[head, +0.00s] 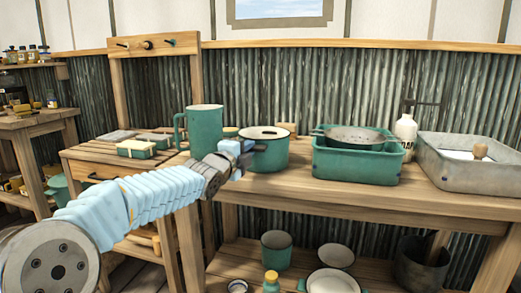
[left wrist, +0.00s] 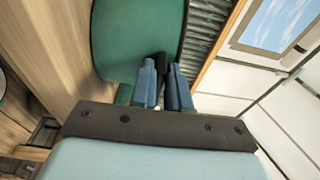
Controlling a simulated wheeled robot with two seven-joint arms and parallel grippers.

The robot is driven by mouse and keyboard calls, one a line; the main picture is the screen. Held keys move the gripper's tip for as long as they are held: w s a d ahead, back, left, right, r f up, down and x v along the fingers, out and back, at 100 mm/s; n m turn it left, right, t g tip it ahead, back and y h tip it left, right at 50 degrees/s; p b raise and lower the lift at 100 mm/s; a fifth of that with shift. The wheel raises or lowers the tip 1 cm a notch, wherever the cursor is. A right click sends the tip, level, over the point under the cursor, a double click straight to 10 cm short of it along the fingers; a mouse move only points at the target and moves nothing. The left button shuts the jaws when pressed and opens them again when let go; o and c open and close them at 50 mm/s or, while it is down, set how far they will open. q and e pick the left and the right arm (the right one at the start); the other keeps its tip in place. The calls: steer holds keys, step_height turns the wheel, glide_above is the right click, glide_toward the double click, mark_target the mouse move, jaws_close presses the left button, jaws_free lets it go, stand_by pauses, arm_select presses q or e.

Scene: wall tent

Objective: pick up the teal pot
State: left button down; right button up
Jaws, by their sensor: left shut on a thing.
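The teal pot (head: 268,156) is round with a pale top edged by a dark rim. It is upright at the bench's back left, and I cannot tell whether its base is clear of the wood. My left gripper (head: 243,148) reaches it from the left and is shut on its dark handle. In the left wrist view the pot's green wall (left wrist: 140,40) fills the upper middle. The blue fingers (left wrist: 165,85) are close together there, with a dark piece between them. My right gripper is in neither view.
A tall teal mug (head: 205,128) stands left of the pot. A teal basin (head: 350,164) with a colander (head: 352,136) stands to the right, then a soap bottle (head: 405,132) and a grey metal tub (head: 465,165). The bench front (head: 300,187) is clear. A corrugated wall is behind.

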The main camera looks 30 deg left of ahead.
arm_select(q)
steer(key=shift+r, duration=0.2)
steer(key=s+d+r, duration=0.7)
steer(key=s+r, duration=0.5)
steer(key=r, duration=0.1)
steer(key=shift+d, duration=0.15)
stand_by(0.4)
